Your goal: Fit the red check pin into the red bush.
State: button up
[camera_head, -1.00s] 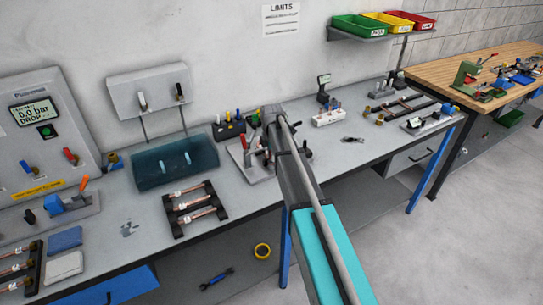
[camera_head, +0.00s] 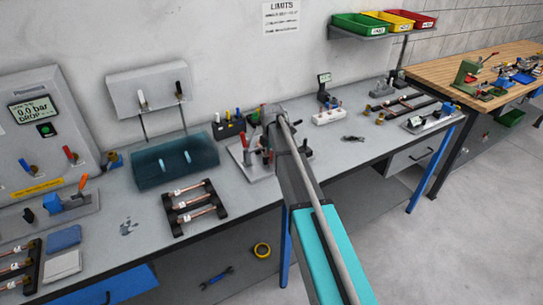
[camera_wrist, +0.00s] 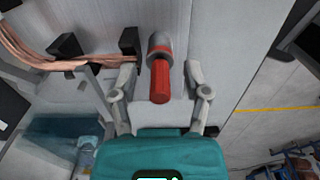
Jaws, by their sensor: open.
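In the wrist view a red cylinder (camera_wrist: 160,84), which looks like the red check pin's handle, stands between the fingers of my gripper (camera_wrist: 163,75). A grey metal collar and a second red band show at its far end. I cannot tell whether that band is the red bush. My gripper is open, with a finger apart from the cylinder on each side. A red upright part (camera_head: 246,141) shows at that fixture's left.
A rack of copper tubes (camera_head: 195,207) lies left of the fixture, with a blue-green tray (camera_head: 150,170) behind it. A black holder with coloured pins (camera_head: 229,126) stands behind the fixture. A white block (camera_head: 328,117) stands to the right. Copper tubing (camera_wrist: 40,60) shows in the wrist view.

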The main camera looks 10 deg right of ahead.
jog(key=shift+r, duration=0.1)
notch_tip(320, 180, up, 11)
jog(key=p, duration=1.1)
jog(key=shift+s+f, duration=0.1)
jog(key=shift+f, duration=0.1)
dwell(0.9)
jog(key=s+f+m+b, duration=0.2)
jog(key=s+m, duration=0.8)
jog(key=s, duration=0.4)
jog(key=s+f+m+b, duration=0.3)
jog(key=s+m, duration=0.8)
jog(key=s, duration=0.4)
jog(key=shift+d+f+m+b, duration=0.2)
jog(key=shift+d+m+b, duration=0.05)
jog(key=shift+m+b, duration=0.05)
